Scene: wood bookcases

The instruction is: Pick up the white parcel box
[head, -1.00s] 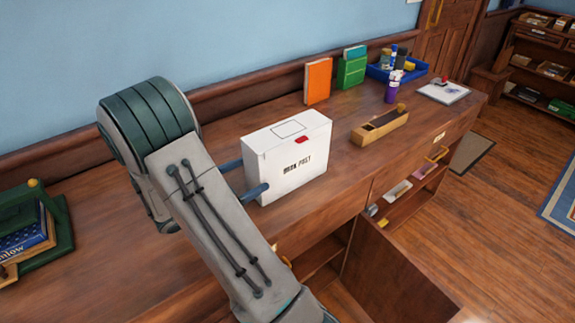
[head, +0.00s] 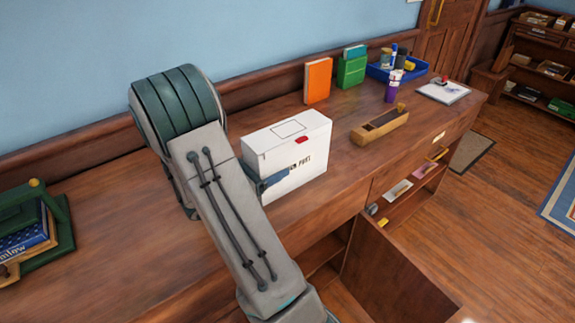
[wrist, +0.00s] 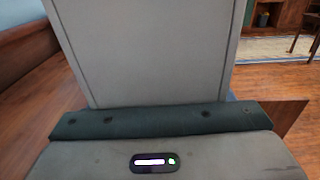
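The white parcel box (head: 308,165) stands upright on the wooden counter in the head view, with a red mark and dark lettering on its front. My gripper (head: 272,181) is at the box's left end. One bluish finger lies across the lower left of the front face, covering part of the lettering. The other finger is hidden behind my arm and the box. Whether the fingers press on the box cannot be seen. In the wrist view a pale grey panel of the box (wrist: 150,50) fills the middle, close beyond the gripper's dark front edge.
An orange book (head: 318,80) and a green one (head: 352,70) stand behind the box. A wooden block-like tool (head: 380,126) lies to its right, before a blue tray (head: 410,71). A green stand with books (head: 35,230) is at far left. The counter (head: 110,255) is clear between.

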